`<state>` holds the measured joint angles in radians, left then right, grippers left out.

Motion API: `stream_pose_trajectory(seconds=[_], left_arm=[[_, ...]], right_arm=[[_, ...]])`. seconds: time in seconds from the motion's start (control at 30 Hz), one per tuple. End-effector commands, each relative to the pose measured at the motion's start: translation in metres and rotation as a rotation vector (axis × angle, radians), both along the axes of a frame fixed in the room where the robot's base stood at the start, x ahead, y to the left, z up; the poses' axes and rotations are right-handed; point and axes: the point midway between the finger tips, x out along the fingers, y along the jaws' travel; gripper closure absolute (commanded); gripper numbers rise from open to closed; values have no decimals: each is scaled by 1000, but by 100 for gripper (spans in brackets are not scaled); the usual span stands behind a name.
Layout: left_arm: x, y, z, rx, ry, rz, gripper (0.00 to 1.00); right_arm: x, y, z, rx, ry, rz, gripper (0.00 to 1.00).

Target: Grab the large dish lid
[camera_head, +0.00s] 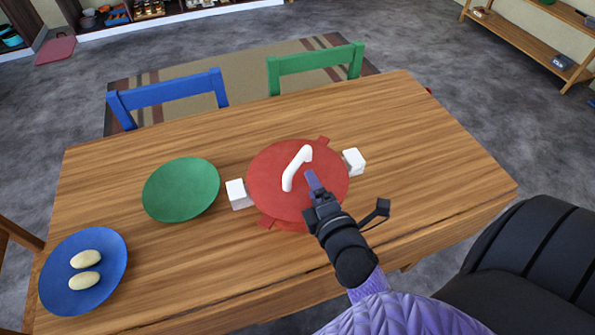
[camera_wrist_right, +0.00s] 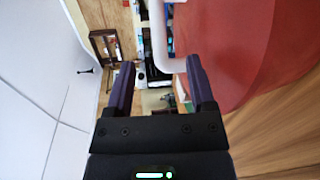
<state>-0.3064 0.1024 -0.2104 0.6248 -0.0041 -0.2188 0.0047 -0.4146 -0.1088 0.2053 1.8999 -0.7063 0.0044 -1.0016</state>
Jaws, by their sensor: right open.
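The large dish lid (camera_head: 268,170) is red and round with a white arched handle (camera_head: 293,172), near the middle of the wooden table. My right gripper (camera_head: 311,182) is over the near right part of the lid, close beside the handle. In the right wrist view its two purple fingers (camera_wrist_right: 160,70) are apart with nothing held. The white handle (camera_wrist_right: 163,45) shows ahead, between the finger lines, and the red lid (camera_wrist_right: 245,45) fills the upper right. Whether a finger touches the handle I cannot tell. My left gripper is not in view.
White blocks stand left (camera_head: 238,194) and right (camera_head: 354,161) of the lid. A green plate (camera_head: 181,190) and a blue plate (camera_head: 105,255) with two pale oval items lie left. Blue (camera_head: 170,93) and green (camera_head: 315,62) chairs stand behind. The table's right part is clear.

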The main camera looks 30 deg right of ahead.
Motion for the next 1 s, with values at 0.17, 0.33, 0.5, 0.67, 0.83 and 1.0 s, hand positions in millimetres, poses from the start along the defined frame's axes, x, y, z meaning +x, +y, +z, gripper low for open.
stream_pose_trajectory(seconds=[0.17,0.33,0.5,0.67,0.83,1.0], left_arm=[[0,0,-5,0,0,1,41],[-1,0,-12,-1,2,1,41],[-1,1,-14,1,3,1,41],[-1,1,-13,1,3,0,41],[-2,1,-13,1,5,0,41],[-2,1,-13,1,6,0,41]], right_arm=[[28,-7,-5,1,-1,0,30],[62,-15,-8,4,-1,-1,30],[75,-19,-9,4,2,-2,30],[74,-19,-9,5,3,-2,32],[74,-18,-9,6,2,-2,68],[74,-18,-9,6,2,-2,100]])
